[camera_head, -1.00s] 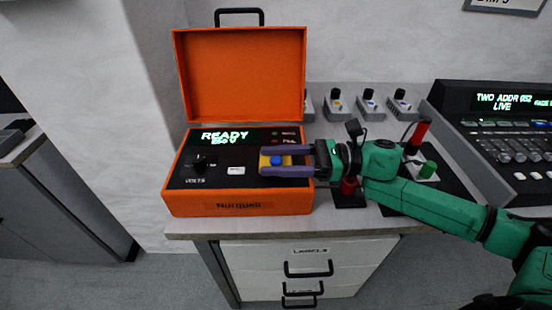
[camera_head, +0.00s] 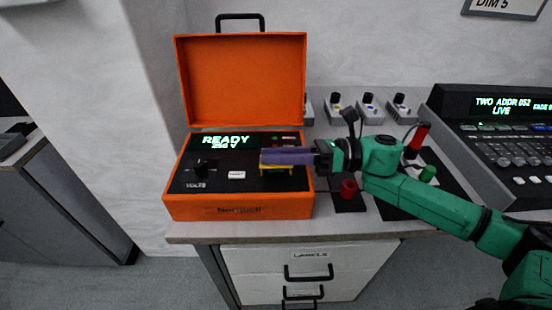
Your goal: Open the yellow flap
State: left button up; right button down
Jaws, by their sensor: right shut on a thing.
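The yellow flap (camera_head: 277,170) is at the right side of the black panel in the open orange case (camera_head: 238,211). It looks raised at an angle off the panel; its exact tilt is hard to tell. My right gripper (camera_head: 268,157) reaches in from the right with its purple fingers at the flap and is shut on it. The fingers hide the flap's upper part, and I see no blue button there. My left gripper is out of view.
The case's lid (camera_head: 242,82) stands open behind the panel. A black knob (camera_head: 201,166) and a lit display are on the panel. Red (camera_head: 349,188) and green (camera_head: 428,173) pieces stand right of the case. A console (camera_head: 500,120) is at far right.

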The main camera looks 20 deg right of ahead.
jog(key=m, duration=0.1)
jog(key=w+r+m+p, duration=0.1)
jog(key=m, duration=0.2)
jog(key=shift+w+d+r+m+p, duration=0.25)
jog(key=shift+w+r+m+p, duration=0.05)
jog(key=shift+w+r+p, duration=0.1)
jog(key=m, duration=0.1)
jog(key=w+m+p, duration=0.1)
jog(key=m+p, duration=0.1)
jog(key=shift+w+d+r+m, duration=0.2)
jog(key=shift+w+m, duration=0.1)
jog(key=m, duration=0.1)
jog(key=w+m+p, duration=0.1)
jog(key=m, duration=0.1)
jog(key=w+m+p, duration=0.1)
jog(key=shift+d+f, duration=0.1)
jog(key=shift+d, duration=0.15)
jog(key=shift+w+d+f+m+p, duration=0.1)
jog(key=shift+w+f+m+p, duration=0.2)
jog(key=shift+m, duration=0.55)
jog(key=shift+w+d+f+m+p, duration=0.15)
jog(key=shift+w+m, duration=0.2)
jog(key=shift+m, duration=0.5)
jog(key=shift+a, duration=0.1)
jog(key=c, duration=0.7)
grip_release()
jog(key=shift+o, duration=0.2)
